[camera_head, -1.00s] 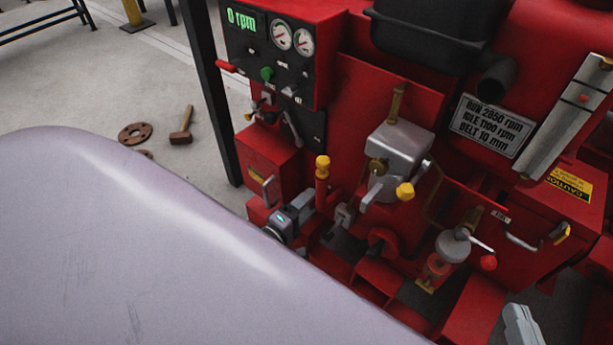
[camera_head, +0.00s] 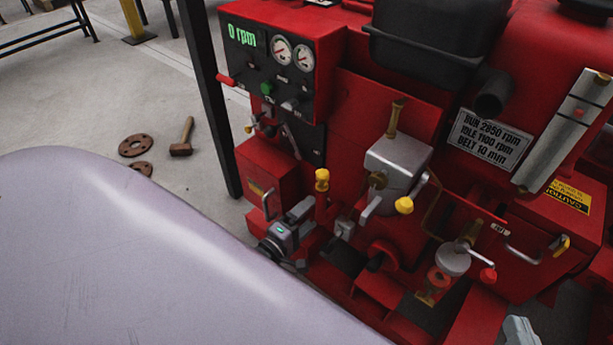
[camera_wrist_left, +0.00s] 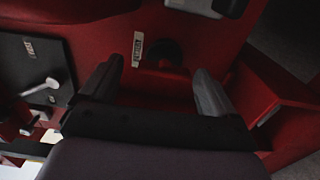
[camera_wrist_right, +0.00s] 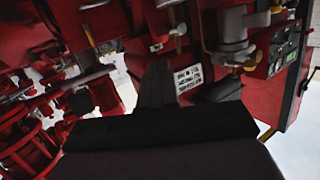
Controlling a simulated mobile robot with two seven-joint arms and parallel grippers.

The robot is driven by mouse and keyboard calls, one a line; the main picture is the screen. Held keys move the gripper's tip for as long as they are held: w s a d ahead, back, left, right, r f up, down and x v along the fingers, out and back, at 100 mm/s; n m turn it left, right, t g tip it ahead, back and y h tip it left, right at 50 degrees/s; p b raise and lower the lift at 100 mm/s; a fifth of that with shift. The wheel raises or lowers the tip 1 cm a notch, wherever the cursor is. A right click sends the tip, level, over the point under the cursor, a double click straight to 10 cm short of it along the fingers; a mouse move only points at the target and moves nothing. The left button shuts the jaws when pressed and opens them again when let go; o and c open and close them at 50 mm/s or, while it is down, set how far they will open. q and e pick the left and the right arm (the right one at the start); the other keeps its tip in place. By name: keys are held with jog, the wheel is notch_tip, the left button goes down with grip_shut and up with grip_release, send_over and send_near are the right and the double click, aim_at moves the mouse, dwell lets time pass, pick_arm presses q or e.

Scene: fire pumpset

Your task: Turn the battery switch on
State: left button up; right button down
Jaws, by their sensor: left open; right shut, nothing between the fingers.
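In the left wrist view, a dark round knob (camera_wrist_left: 168,52) sits on a red face beside a small white label (camera_wrist_left: 137,49). It may be the battery switch, but the label's print is too small to read. My left gripper (camera_wrist_left: 160,85) is open, with the knob ahead of it between the fingers and nothing held. My right gripper (camera_wrist_right: 155,82) is shut and empty.
The control panel (camera_head: 268,65) reads 0 rpm. A dark plate with a pale lever (camera_wrist_left: 40,88) is left of the fingers. A grey housing (camera_head: 398,155), yellow knobs and pipes crowd the front. A hammer (camera_head: 182,138) and flanges (camera_head: 136,146) lie on the floor.

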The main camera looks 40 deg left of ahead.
pick_arm(q)
notch_tip(320, 180, up, 19)
jog(key=p, duration=1)
jog(key=shift+p, duration=0.35)
jog(key=shift+r, duration=0.35)
pick_arm(e)
jog(key=shift+s+d+r+g+h, duration=0.2)
jog(key=shift+d+r+g+h, duration=0.25)
jog(key=shift+g+h, duration=0.1)
jog(key=shift+s+d+r+g+h, duration=0.15)
jog(key=shift+d+r+g+h, duration=0.15)
jog(key=shift+d+g+h, duration=0.2)
pick_arm(q)
jog(key=shift+a, duration=0.1)
pick_arm(e)
jog(key=shift+a, duration=0.15)
